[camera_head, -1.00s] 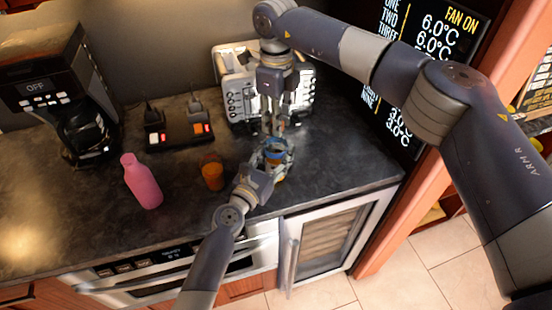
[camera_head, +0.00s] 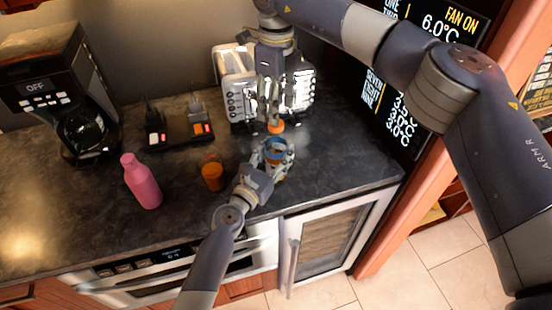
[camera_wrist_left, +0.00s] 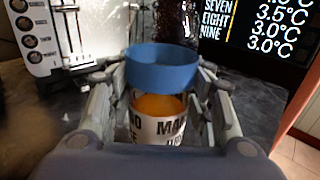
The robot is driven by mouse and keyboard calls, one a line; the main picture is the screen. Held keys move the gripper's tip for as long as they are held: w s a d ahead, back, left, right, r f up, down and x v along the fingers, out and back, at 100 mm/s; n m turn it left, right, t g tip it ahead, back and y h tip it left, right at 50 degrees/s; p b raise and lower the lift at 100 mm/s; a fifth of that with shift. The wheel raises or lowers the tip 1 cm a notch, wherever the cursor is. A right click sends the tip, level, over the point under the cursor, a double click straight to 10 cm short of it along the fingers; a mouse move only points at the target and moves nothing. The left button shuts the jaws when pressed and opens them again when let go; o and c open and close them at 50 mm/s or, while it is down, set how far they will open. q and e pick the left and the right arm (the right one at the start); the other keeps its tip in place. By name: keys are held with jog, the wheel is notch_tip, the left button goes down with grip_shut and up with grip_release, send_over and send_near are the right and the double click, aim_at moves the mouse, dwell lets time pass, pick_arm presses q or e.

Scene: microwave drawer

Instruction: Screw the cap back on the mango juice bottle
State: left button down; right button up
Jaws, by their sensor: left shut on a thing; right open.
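The mango juice bottle (camera_wrist_left: 157,130), with a white label and orange at its top, stands on the counter between the fingers of my left gripper (camera_wrist_left: 160,103). In the head view my left gripper (camera_head: 272,157) is shut around it. A blue ring-shaped piece (camera_wrist_left: 162,68) sits above the label; it also shows in the head view (camera_head: 280,147). I cannot tell whether it is the cap. My right gripper (camera_head: 272,118) is open, pointing down just behind the bottle. A small orange round piece (camera_head: 276,128) shows at its fingertips; contact is unclear.
A small orange container (camera_head: 212,178) and a pink bottle (camera_head: 142,182) stand to the left. Behind are a power strip (camera_head: 180,132), a toaster (camera_head: 235,88) and a coffee maker (camera_head: 60,95). A dark display panel (camera_head: 395,110) stands at right. The counter's front right is clear.

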notch_tip(320, 180, up, 8)
jog(key=shift+f, duration=0.2)
pick_arm(q)
jog(key=c, duration=0.7)
grip_release()
jog(key=v, duration=1.2)
